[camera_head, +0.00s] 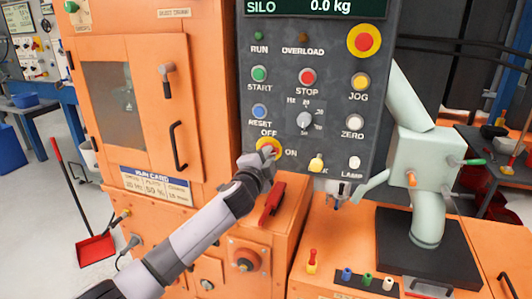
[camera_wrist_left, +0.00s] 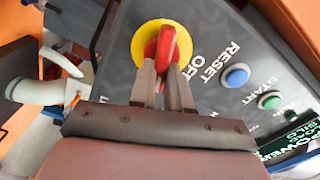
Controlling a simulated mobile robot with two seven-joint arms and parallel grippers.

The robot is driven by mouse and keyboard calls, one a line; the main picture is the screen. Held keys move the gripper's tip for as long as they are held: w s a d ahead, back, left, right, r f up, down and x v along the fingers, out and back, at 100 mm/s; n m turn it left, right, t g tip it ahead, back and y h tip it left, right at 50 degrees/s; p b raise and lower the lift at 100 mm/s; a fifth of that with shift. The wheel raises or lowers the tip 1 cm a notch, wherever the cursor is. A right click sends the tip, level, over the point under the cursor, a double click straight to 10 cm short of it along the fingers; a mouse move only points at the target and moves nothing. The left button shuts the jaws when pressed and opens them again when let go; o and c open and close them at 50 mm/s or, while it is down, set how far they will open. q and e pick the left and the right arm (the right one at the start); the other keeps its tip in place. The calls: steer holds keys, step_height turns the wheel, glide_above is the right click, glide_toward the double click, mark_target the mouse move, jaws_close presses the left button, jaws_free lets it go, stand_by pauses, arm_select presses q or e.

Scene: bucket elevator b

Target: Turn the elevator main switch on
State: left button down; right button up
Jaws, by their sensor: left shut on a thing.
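The main switch (camera_head: 266,141) is a red handle on a yellow disc, low on the left of the dark control panel, between the OFF and ON labels. My left gripper (camera_head: 265,157) is at the switch and covers most of it in the head view. In the left wrist view the red handle of the switch (camera_wrist_left: 167,42) sits between the fingertips of my left gripper (camera_wrist_left: 166,72), which are shut on it. The yellow disc shows around it, with OFF beside it. I cannot tell which label the handle points to. My right gripper is not in view.
The control panel (camera_head: 380,110) also carries START (camera_head: 259,74), STOP (camera_head: 307,76), RESET (camera_head: 259,111) and a red-yellow emergency button (camera_head: 364,41). A red lever (camera_head: 272,203) stands below my left gripper. A pale green machine (camera_head: 428,170) stands on the right.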

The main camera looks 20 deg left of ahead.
arm_select(q)
steer(key=shift+f+m+p, duration=0.2)
steer(key=shift+m+p, duration=0.3)
steer(key=shift+m, duration=1.5)
steer(key=c, duration=1.1)
jaws_free()
steer(key=shift+s+a, duration=0.15)
steer(key=shift+s, duration=3.45)
